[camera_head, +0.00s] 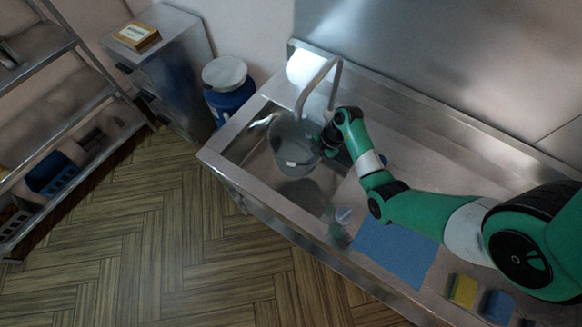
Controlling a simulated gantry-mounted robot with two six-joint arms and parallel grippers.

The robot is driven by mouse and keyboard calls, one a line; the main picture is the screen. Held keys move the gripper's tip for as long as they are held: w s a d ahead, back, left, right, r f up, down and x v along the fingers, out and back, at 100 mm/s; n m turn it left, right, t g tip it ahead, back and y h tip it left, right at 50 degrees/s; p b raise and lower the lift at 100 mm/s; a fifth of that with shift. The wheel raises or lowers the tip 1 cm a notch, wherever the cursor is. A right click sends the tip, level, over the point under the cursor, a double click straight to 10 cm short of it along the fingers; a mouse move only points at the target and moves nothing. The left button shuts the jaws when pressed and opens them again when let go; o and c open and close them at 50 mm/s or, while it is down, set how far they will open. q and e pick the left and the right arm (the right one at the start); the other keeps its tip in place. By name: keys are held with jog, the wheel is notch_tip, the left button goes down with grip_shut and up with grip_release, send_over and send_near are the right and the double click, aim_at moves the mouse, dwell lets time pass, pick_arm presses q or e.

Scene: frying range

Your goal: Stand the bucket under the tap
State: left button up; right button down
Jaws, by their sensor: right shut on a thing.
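A translucent grey bucket (293,150) is in the sink basin (243,150), below the curved spout of the tap (322,75). A darker shape, perhaps its shadow, shows on the basin floor below it, and I cannot tell whether the bucket touches the floor. My right gripper (324,146) is at the right side of the bucket and shut on it. The fingertips are partly hidden by the wrist. My left gripper is not in view.
A blue cloth (395,249) lies on the counter with a yellow sponge (463,290) and a blue sponge (496,305) nearby. A clear object (341,228) stands by the basin's right end. A blue drum (230,95) stands left of the sink.

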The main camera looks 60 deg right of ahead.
pick_arm(q)
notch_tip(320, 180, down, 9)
jog(key=b, duration=0.7)
pick_arm(e)
notch_tip(320, 180, down, 15)
pick_arm(q)
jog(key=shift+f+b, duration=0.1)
jog(key=shift+b, duration=0.2)
pick_arm(e)
jog(key=shift+f, duration=0.2)
jog(key=shift+f, duration=0.5)
jog(key=c, duration=0.9)
grip_release()
jog(key=shift+c, duration=0.2)
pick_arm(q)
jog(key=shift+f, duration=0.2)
